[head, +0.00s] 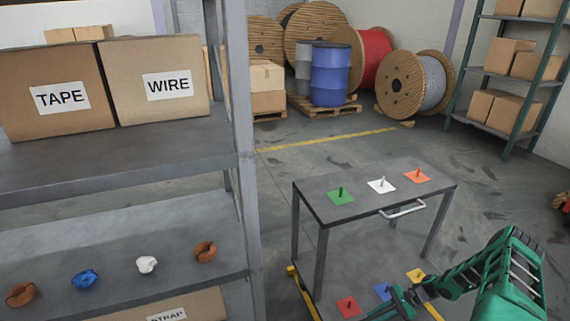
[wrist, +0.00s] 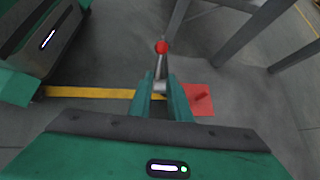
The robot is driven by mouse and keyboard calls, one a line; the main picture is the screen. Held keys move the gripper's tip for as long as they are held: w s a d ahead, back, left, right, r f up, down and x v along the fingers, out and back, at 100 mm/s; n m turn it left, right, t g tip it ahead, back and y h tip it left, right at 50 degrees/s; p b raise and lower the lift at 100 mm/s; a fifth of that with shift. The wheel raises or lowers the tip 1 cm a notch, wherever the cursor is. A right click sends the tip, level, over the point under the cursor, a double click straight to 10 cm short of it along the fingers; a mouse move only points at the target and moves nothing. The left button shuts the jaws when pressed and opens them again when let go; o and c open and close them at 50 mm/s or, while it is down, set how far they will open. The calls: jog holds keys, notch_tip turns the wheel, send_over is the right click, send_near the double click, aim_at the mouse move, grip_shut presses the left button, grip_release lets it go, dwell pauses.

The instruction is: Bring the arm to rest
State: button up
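My gripper (wrist: 161,85) is at the bottom centre of the wrist view. Its two green fingers are apart, with a narrow gap between them. A thin grey rod with a red ball (wrist: 162,47) shows in and beyond that gap; I cannot tell whether the fingers touch it. In the head view my gripper (head: 404,298) is low over the lower level of a grey cart (head: 374,187), near red, blue and orange squares. A red square (wrist: 201,99) with a peg lies right of the fingers in the wrist view. My green arm reaches in from the lower right.
Cart legs stand close beyond my gripper. The cart top bears green, white and orange squares with pegs, and a handle (head: 403,208). A grey shelf (head: 130,160) at left holds boxes and several small items. Drums and reels stand behind; floor between is clear.

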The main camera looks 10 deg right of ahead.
jog(key=s+d+r+n+g+h, duration=0.1)
jog(key=d+r+n+h, duration=0.1)
jog(key=r, duration=1.2)
jog(key=d+r+n+g+h, duration=0.1)
jog(key=d+r+n+h, duration=0.15)
jog(key=r, duration=1.05)
jog(key=s+d+r+n+g+h, duration=0.1)
jog(key=d+r+n+h, duration=0.15)
jog(key=r, duration=1.15)
jog(key=s+a+r+n+h, duration=0.1)
jog(key=s+a+r, duration=0.2)
jog(key=s+r, duration=0.3)
jog(key=s+a+r+n+t+h, duration=0.1)
jog(key=s+a+r, duration=0.2)
jog(key=s+r, duration=0.35)
jog(key=s+a+r+h, duration=0.1)
jog(key=s+a+r, duration=0.2)
jog(key=r, duration=0.5)
jog(key=s+a+r+n+t, duration=0.1)
jog(key=s+a, duration=0.2)
jog(key=s, duration=0.6)
jog(key=shift+s+a+r, duration=0.15)
jog(key=shift+a, duration=0.25)
